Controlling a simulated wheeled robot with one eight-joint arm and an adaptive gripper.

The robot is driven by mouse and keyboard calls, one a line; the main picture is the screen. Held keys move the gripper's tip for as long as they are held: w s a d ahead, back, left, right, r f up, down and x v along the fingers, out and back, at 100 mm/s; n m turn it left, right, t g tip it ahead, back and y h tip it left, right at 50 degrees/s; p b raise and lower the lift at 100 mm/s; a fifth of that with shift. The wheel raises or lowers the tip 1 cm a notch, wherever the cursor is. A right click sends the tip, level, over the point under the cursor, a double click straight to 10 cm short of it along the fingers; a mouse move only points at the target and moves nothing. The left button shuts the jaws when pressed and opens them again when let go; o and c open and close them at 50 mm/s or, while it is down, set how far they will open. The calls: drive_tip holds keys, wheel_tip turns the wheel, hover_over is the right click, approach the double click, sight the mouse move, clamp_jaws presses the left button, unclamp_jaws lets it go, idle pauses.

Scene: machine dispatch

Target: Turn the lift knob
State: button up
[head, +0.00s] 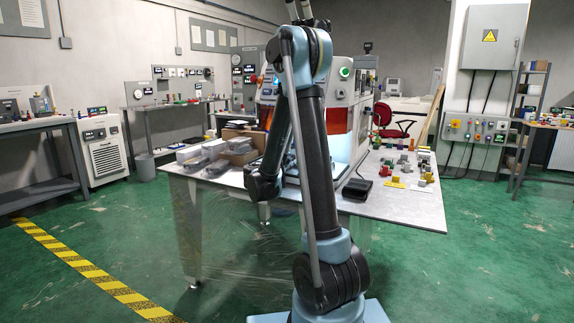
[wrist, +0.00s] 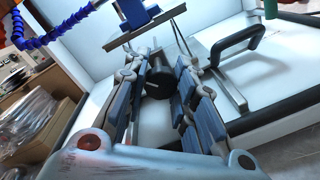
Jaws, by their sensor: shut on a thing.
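In the wrist view, my gripper (wrist: 160,74) reaches into the white-walled inside of a machine. Its two padded fingers are shut on a black round knob (wrist: 160,85), one finger on each side. I take this as the lift knob; no label on it is readable. A dark stem shows beyond it. In the head view, my own arm covers much of the machine (head: 337,117), and the gripper and knob are hidden there.
In the wrist view, a black handle (wrist: 236,44) stands right of the fingers, a blue block (wrist: 136,12) on a metal bar lies above, and a blue coiled hose (wrist: 62,28) hangs at left. The table (head: 415,207) holds boxes and small coloured parts.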

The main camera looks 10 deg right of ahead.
drive_tip(key=m, duration=0.4)
drive_tip(key=shift+s+d+m+y, duration=0.1)
drive_tip(key=shift+m+y, duration=0.2)
drive_tip(key=shift+m, duration=1.5)
clamp_jaws()
drive_tip(key=shift+m, duration=0.3)
drive_tip(key=o, duration=1.1)
unclamp_jaws()
drive_tip(key=v, duration=1.1)
drive_tip(key=shift+s+a+f, duration=0.1)
drive_tip(key=shift+s+a, duration=0.2)
